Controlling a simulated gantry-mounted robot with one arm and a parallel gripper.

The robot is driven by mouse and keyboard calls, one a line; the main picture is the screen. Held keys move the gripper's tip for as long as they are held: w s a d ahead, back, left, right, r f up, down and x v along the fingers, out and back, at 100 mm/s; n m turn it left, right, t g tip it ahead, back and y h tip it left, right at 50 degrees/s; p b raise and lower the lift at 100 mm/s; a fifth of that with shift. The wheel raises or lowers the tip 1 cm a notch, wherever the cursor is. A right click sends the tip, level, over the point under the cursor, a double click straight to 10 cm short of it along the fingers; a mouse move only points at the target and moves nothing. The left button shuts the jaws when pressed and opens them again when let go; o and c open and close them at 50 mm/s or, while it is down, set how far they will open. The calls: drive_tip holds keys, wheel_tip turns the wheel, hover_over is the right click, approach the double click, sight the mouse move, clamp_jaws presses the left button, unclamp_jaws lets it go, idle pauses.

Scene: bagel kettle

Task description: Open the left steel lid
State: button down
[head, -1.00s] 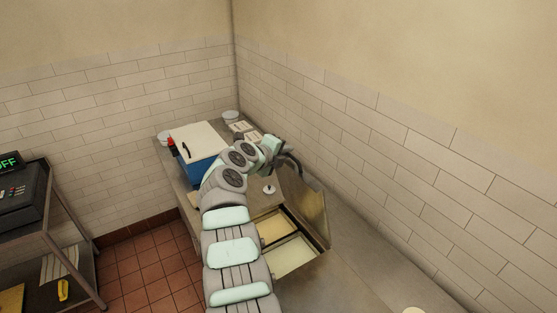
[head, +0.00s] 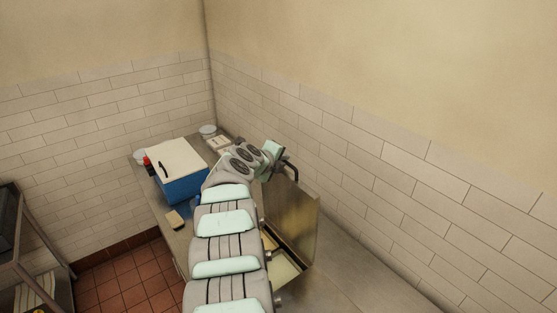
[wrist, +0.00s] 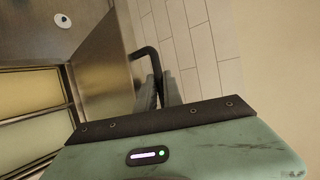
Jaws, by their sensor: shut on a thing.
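The steel lid (head: 291,218) stands raised, close to upright, over the counter opening in the head view. It also shows as a brownish metal panel in the wrist view (wrist: 103,85). Its black curved handle (wrist: 146,52) is between the fingers of my gripper (wrist: 160,90), which is shut on it. In the head view the handle (head: 291,168) shows at the lid's top, and my arm hides most of the gripper. Pale compartments (wrist: 28,100) lie open beneath the lid, partly hidden by my arm in the head view.
A bowl (head: 207,131) sits in the back corner. The tiled wall (head: 370,150) is close behind the lid. The counter (head: 350,270) at right is clear.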

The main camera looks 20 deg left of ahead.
drive_tip(key=shift+w+d+f, duration=0.1)
drive_tip(key=shift+w+d, duration=0.1)
drive_tip(key=shift+w, duration=0.2)
idle(0.4)
drive_tip(key=c, duration=1.5)
unclamp_jaws()
